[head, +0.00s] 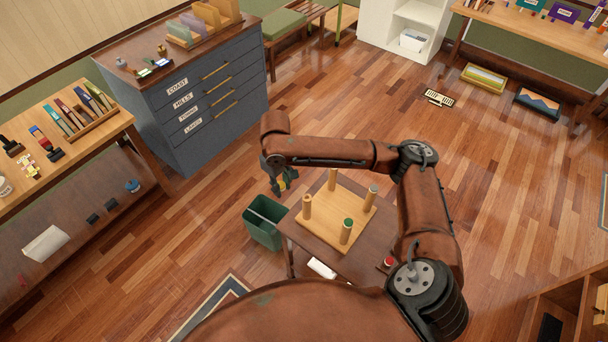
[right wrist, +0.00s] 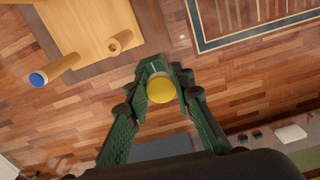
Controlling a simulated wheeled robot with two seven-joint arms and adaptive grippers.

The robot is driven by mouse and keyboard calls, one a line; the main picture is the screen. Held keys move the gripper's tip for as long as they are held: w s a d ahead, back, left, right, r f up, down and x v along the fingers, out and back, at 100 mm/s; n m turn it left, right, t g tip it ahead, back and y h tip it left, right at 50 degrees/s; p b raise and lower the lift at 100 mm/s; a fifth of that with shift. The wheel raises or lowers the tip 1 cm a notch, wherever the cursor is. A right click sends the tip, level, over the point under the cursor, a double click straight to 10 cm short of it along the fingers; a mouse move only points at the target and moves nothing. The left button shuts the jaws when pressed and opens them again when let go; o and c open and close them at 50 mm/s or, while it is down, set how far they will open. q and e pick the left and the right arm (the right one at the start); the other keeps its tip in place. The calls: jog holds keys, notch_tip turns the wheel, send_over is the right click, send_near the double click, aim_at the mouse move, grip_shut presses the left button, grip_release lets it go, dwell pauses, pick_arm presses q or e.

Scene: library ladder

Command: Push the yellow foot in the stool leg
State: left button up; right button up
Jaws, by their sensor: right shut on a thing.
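The upturned stool (head: 325,222) lies on a low table with its legs pointing up. Its left leg (head: 307,207) looks bare on top; the right wrist view shows a leg with an open hole in its end (right wrist: 114,46). A blue foot (right wrist: 38,79) caps another leg there. My left gripper is out of view.
A green bin (head: 264,225) stands on the floor just left of the low table (head: 350,262). A small red-topped piece (head: 388,262) lies on the table's right part. A grey drawer cabinet (head: 205,100) stands behind. The floor (head: 480,180) at right is clear.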

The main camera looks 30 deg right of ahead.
jog(key=d+f+n+p, duration=0.2)
jog(key=d+n+p, duration=0.1)
jog(key=d+f+n+p, duration=0.2)
jog(key=d+f+n, duration=0.1)
jog(key=n, duration=0.1)
jog(key=s+d+f+n+p, duration=0.1)
jog(key=d+f+n+p, duration=0.1)
jog(key=d+n+p, duration=0.1)
jog(key=shift+d+f+n+p, duration=0.2)
jog(key=shift+f+n+p, duration=0.15)
jog(key=shift+n, duration=0.25)
jog(key=shift+f, duration=0.75)
jog(key=shift+p, duration=1)
dwell(1.1)
jog(key=shift+f+p, duration=0.4)
jog(key=shift+f, duration=0.35)
dwell(1.4)
jog(key=shift+f, duration=0.5)
dwell(0.8)
